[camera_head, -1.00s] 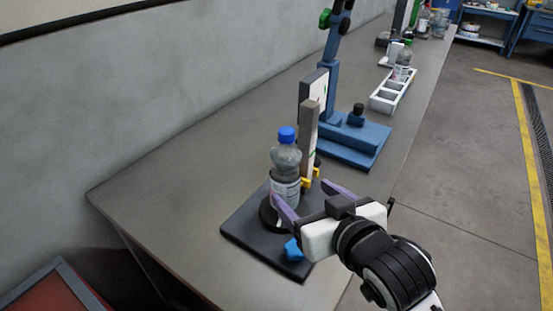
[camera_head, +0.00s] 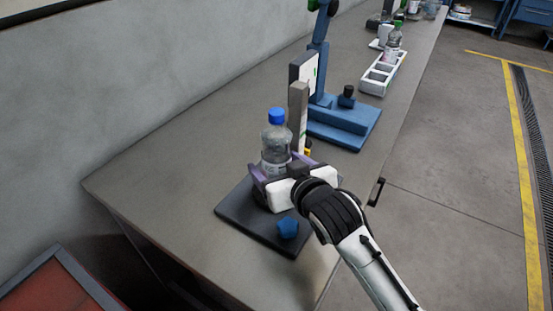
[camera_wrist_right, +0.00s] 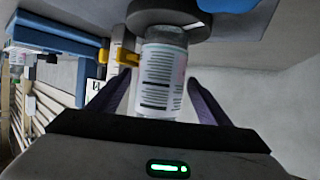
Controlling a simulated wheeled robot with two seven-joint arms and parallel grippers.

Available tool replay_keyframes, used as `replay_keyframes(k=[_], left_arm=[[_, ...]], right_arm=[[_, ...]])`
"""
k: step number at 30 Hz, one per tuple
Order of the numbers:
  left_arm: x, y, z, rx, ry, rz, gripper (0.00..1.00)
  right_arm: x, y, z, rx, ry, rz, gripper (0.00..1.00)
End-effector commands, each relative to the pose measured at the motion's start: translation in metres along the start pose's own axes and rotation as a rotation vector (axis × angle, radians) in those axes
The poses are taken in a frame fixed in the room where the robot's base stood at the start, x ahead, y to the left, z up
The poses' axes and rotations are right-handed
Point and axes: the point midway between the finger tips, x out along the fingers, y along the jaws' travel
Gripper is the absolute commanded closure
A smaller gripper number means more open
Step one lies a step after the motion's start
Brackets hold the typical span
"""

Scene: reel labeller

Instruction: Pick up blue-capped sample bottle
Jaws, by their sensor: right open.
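The clear sample bottle (camera_head: 276,143) with a blue cap (camera_head: 276,116) and a white label stands upright at the labelling stand's dark base (camera_head: 239,215). My right gripper (camera_head: 282,168) is at the lower part of the bottle in the head view and partly hides it. In the right wrist view, the bottle's printed label (camera_wrist_right: 161,78) appears between the two purple fingers of the right gripper (camera_wrist_right: 159,84), with a visible gap at each side. The right gripper is open. My left gripper is not in view.
A grey upright post (camera_head: 298,115) with yellow parts stands just behind the bottle. A blue stand (camera_head: 340,125) is farther back. A white rack (camera_head: 383,75) holds another bottle (camera_head: 393,42). A blue knob (camera_head: 288,227) sits on the base's front. The bench's left part is clear.

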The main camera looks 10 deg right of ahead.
Motion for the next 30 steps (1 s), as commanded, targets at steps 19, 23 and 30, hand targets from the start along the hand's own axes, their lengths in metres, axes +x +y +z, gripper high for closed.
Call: replay_keyframes(k=[19, 23, 30], left_arm=[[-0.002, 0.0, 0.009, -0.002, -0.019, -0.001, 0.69], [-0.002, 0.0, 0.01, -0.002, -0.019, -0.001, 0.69], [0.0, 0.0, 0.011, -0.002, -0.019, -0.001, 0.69]], right_arm=[[-0.001, 0.0, -0.002, 0.0, 0.006, -0.001, 0.9], [-0.002, 0.0, -0.004, 0.0, 0.006, -0.001, 0.9], [-0.009, 0.0, -0.023, 0.001, 0.011, -0.001, 0.9]])
